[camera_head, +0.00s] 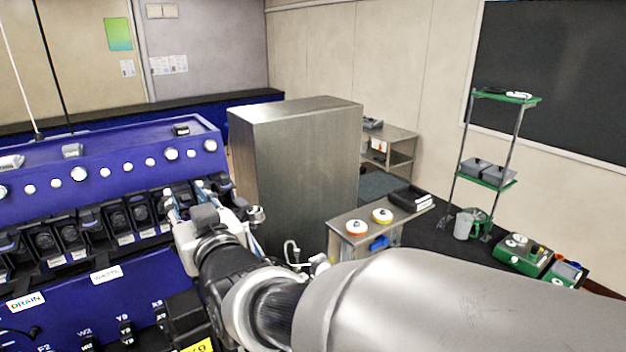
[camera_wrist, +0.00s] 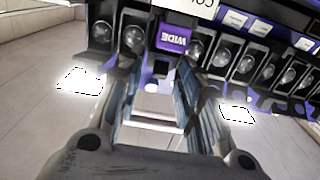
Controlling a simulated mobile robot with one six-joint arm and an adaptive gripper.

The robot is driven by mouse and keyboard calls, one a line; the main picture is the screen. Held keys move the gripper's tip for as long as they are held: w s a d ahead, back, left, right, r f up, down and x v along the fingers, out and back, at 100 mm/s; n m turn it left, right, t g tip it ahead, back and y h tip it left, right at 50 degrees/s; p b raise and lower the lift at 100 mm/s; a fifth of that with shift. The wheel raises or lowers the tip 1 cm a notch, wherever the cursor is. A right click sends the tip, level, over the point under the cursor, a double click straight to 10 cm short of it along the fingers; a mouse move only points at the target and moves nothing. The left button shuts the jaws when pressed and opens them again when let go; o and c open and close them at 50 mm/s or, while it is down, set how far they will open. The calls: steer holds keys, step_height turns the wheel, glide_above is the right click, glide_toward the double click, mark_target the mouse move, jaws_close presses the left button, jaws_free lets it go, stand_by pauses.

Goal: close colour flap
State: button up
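The blue bioreactor panel (camera_head: 75,190) fills the left of the head view, with a row of black pump units (camera_head: 115,215) along its front. In the wrist view a purple piece marked WIDE (camera_wrist: 176,38) stands out among the black units, below a cut-off white label reading "COL" (camera_wrist: 197,7). I cannot tell whether the flap there is open or shut. My gripper (camera_wrist: 158,78) is open, its two fingers spread around an empty gap just short of the purple piece. In the head view my gripper (camera_head: 205,205) is at the right end of the row, and its fingertips are mostly hidden.
More black units (camera_wrist: 245,65) sit close on the right in the wrist view. A steel cabinet (camera_head: 300,150) stands behind my arm. A low bench (camera_head: 352,222) with round containers and a green shelf rack (camera_head: 490,180) are farther right. Dark floor shows between them.

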steer(key=shift+c, duration=0.5)
steer(key=c, duration=0.6)
steer(key=shift+f+b, duration=0.2)
steer(key=shift+b, duration=0.55)
steer(key=shift+f+t+b, duration=0.25)
steer(key=shift+t+b, duration=0.05)
steer(key=shift+b, duration=0.9)
steer(key=shift+f+y+b, duration=0.1)
steer(key=shift+y+b, duration=0.3)
steer(key=shift+b, duration=0.85)
steer(key=shift+a+r, duration=0.1)
steer(key=shift+r, duration=0.15)
